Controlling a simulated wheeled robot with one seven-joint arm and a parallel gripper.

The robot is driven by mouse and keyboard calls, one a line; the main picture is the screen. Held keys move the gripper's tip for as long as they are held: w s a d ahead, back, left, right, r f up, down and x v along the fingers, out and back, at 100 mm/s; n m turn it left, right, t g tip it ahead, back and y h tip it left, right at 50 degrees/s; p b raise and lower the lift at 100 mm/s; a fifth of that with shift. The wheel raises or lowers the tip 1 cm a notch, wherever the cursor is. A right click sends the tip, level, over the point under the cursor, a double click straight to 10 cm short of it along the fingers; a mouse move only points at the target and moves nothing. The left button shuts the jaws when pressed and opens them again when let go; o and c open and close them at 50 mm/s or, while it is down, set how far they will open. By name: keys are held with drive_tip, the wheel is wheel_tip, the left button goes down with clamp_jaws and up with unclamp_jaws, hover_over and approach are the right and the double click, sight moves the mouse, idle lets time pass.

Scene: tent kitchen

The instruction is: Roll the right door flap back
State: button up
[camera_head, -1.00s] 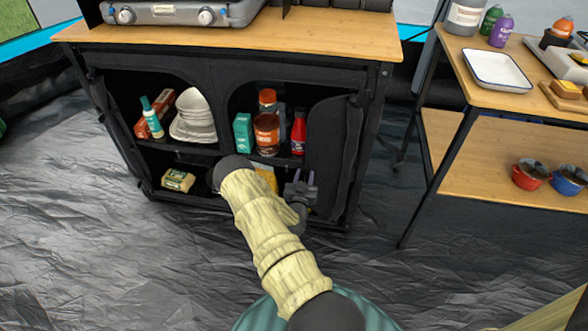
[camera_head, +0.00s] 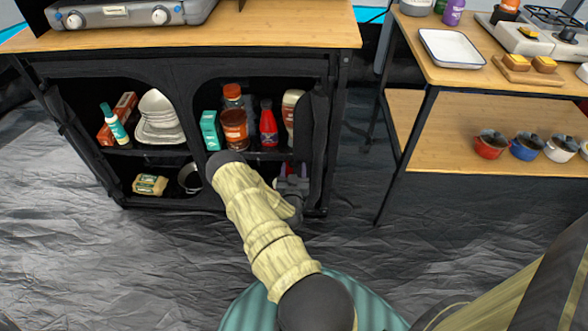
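The right door flap (camera_head: 317,135) is a black fabric panel at the right side of the black cabinet's right opening. It is bunched into a narrow upright strip against the right post, and most of that opening is uncovered. My gripper (camera_head: 292,170) is low in front of the right opening, just left of the flap's lower part. Its two fingers point up and away and stand apart with a gap between them. I cannot tell whether the right finger touches the flap. My sleeve and wrist hide part of the lower shelf.
The cabinet's wooden top (camera_head: 200,35) carries a stove (camera_head: 130,14). Its shelves hold bowls (camera_head: 158,118), a red bottle (camera_head: 268,125) and a pale bottle (camera_head: 291,110). A second table (camera_head: 470,110) with pots stands at the right. Dark floor lies open in front.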

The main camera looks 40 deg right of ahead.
drive_tip(key=p+v, duration=0.4)
drive_tip(key=v, duration=1.3)
drive_tip(key=shift+s+p, duration=0.2)
drive_tip(key=shift+p, duration=0.15)
drive_tip(key=shift+a+r, duration=0.1)
drive_tip(key=shift+r, duration=0.05)
